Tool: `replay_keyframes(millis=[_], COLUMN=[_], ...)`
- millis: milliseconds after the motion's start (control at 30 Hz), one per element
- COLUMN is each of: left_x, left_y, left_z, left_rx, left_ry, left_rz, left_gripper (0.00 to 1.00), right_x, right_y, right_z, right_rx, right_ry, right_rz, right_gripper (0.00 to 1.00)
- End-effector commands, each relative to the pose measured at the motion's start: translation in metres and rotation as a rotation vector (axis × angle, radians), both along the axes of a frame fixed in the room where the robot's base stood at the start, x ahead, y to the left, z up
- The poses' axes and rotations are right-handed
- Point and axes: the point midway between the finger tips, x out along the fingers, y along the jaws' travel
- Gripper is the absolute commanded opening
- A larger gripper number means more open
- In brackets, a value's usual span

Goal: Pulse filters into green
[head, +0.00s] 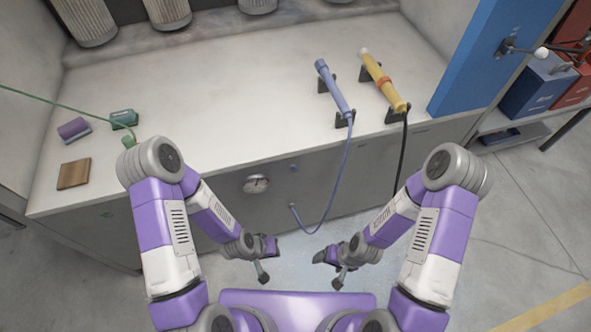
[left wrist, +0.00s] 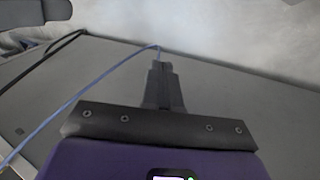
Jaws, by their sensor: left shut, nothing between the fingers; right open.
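Pleated cylindrical filters (head: 88,22) stand in a row at the back of the bench, cut off by the top edge of the head view. A round gauge (head: 256,183) is on the bench's front panel; its reading is too small to tell. My left gripper (head: 265,268) is low in front of the bench, away from everything on it. In the left wrist view its fingers (left wrist: 164,85) are together with nothing between them. My right gripper (head: 330,266) is open and empty, also low in front of the bench.
A blue wand (head: 335,88) with a blue hose and a yellow wand (head: 384,82) with a black hose rest in black holders. At left lie a purple block (head: 74,129), a green piece (head: 124,118) and a brown block (head: 74,173). A blue panel (head: 490,60) stands at right. The bench middle is clear.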

Motion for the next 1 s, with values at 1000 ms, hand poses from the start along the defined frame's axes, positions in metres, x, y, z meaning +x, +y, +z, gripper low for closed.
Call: replay_keyframes(millis=[1000], left_x=[0.144], left_y=[-0.090], left_z=[0.069], left_rx=[-0.116], left_ry=[-1.004], left_rz=[0.071], left_gripper=[0.00], right_x=[0.000], right_y=[0.000], right_z=[-0.059], right_rx=[0.000], right_ry=[0.000], right_rz=[-0.001], right_gripper=[0.89])
